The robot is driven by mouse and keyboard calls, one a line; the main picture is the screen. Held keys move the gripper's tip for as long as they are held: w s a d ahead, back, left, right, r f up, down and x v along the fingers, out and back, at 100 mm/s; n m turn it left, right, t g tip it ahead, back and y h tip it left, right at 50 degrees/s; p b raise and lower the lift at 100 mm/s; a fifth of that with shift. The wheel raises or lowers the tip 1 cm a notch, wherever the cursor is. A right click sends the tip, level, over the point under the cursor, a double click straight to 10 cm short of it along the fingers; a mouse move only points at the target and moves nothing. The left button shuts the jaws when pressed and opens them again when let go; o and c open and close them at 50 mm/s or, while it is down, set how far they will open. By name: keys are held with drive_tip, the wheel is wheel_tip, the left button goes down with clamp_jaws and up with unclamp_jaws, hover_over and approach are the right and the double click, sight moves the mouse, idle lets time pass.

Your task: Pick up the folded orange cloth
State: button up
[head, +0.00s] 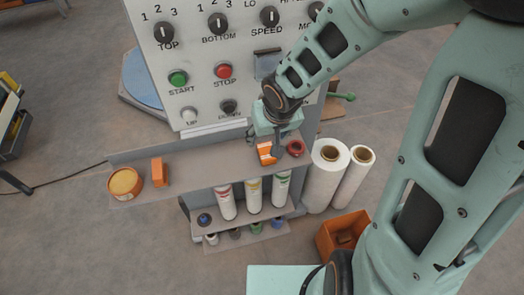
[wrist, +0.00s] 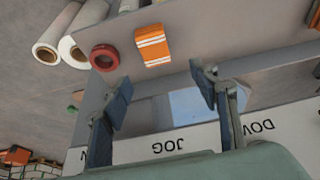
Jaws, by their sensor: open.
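The folded orange cloth (head: 265,153) with white stripes lies on the grey shelf (head: 215,162) below the control panel, near the shelf's right end. It also shows in the wrist view (wrist: 153,46), upper middle, beyond the fingertips. My gripper (head: 273,148) is open and close to the cloth in the head view, partly overlapping it. In the wrist view my gripper (wrist: 164,90) has its two blue-grey fingers wide apart with nothing between them. The cloth is apart from both fingertips there.
A red tape roll (head: 296,147) lies right beside the cloth. An orange box (head: 158,171) and a round orange tin (head: 125,183) stand farther left. The control panel (head: 200,60) rises behind the shelf. White rolls (head: 326,175) stand at right. The shelf's middle is clear.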

sight(265, 146)
drive_tip(key=b+x, duration=0.1)
drive_tip(key=x, duration=0.2)
drive_tip(key=b+x, duration=0.2)
drive_tip(key=x, duration=0.1)
drive_tip(key=b+x, duration=0.2)
drive_tip(key=x, duration=0.2)
drive_tip(key=shift+w+d, duration=0.15)
drive_tip(key=shift+d, duration=0.1)
drive_tip(key=c, duration=1.1)
drive_tip(key=shift+r, duration=0.1)
